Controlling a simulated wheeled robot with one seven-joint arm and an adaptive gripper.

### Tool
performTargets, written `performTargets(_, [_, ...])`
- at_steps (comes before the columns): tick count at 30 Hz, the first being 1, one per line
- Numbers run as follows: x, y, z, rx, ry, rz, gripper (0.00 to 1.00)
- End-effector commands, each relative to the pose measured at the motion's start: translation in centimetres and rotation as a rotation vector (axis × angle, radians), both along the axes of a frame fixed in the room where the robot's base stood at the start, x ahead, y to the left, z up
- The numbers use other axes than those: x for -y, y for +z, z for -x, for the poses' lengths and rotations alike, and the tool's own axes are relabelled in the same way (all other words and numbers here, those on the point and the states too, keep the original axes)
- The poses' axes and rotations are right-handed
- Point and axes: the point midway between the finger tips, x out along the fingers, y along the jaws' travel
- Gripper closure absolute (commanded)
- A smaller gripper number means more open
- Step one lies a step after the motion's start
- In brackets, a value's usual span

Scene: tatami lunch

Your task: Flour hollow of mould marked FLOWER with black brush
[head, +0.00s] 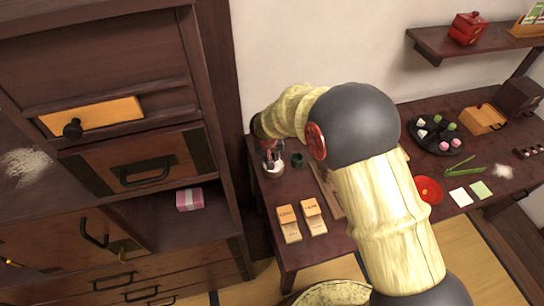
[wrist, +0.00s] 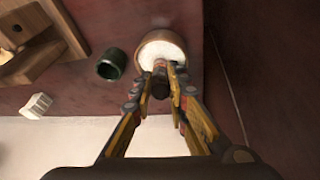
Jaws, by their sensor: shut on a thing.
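My gripper (wrist: 166,80) is shut on the black brush (wrist: 160,91), whose dark end shows between the fingertips in the wrist view. The brush's far end points at a round bowl of white flour (wrist: 176,40); I cannot tell whether it touches the flour. In the head view the bowl (head: 273,173) stands near the table's left end, right below my gripper (head: 268,150). Two pale wooden moulds, a left one (head: 289,228) and a right one (head: 314,219), lie at the table's front left. Their labels are too small to read, and their hollows are not clear.
A dark green cup (head: 297,160) stands beside the bowl. A dark cabinet (head: 225,130) rises close on the left. My arm hides the middle of the table. A black plate of sweets (head: 421,138), a red dish (head: 428,190) and cards (head: 461,197) lie to the right.

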Motion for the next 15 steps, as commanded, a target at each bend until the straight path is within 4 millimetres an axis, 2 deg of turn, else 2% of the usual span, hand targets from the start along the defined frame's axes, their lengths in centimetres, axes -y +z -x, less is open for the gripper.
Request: performTargets(15, [0.0,3.9,-0.1,0.002,0.000,-0.001,1.00])
